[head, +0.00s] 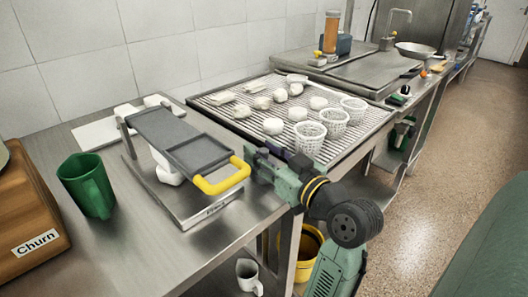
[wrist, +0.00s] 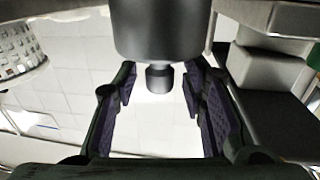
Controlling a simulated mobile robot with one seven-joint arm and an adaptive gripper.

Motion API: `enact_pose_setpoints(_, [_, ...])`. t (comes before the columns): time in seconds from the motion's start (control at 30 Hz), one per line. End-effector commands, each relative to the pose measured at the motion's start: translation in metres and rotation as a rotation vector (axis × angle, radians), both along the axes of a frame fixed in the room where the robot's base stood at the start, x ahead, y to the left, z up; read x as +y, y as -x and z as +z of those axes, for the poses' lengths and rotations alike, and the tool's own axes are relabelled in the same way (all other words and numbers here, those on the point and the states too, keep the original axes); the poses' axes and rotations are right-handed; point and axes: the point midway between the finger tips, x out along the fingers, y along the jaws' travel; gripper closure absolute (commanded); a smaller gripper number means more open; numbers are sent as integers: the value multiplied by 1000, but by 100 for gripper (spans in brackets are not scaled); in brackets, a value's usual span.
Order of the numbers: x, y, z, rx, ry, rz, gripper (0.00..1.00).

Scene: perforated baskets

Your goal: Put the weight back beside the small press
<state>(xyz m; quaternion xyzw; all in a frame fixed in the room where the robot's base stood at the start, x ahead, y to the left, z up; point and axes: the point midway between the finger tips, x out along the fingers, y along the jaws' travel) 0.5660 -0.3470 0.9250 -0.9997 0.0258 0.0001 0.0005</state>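In the wrist view a dark grey cylinder with a small knob, seemingly the weight (wrist: 160,32), is at the top centre. My gripper (wrist: 160,108) is open, its two fingers apart on either side of the knob's line, with no visible contact. In the head view my gripper (head: 262,160) is just right of the small press's yellow handle (head: 222,180), and I cannot make out the weight there. The small press (head: 165,130) has a dark hinged plate over a metal base, with something white under it.
A slatted draining tray with white baskets (head: 308,138) and several white lumps is behind and right of my gripper. A green jug (head: 88,185) and a wooden block marked Churn (head: 32,225) stand left. A bare strip of counter (head: 125,235) lies in front.

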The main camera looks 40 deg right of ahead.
Motion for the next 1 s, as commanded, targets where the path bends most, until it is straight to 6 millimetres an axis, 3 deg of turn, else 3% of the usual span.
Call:
enact_pose_setpoints(0.17, [-1, 5, 3, -1, 1, -2, 62])
enact_pose_setpoints(0.5, [3, 75, 2, -2, 3, -5, 62])
enact_pose_setpoints(0.7, [5, 108, 3, -1, 1, -3, 62])
enact_pose_setpoints(1.0, [6, 121, 4, 0, 1, 0, 62])
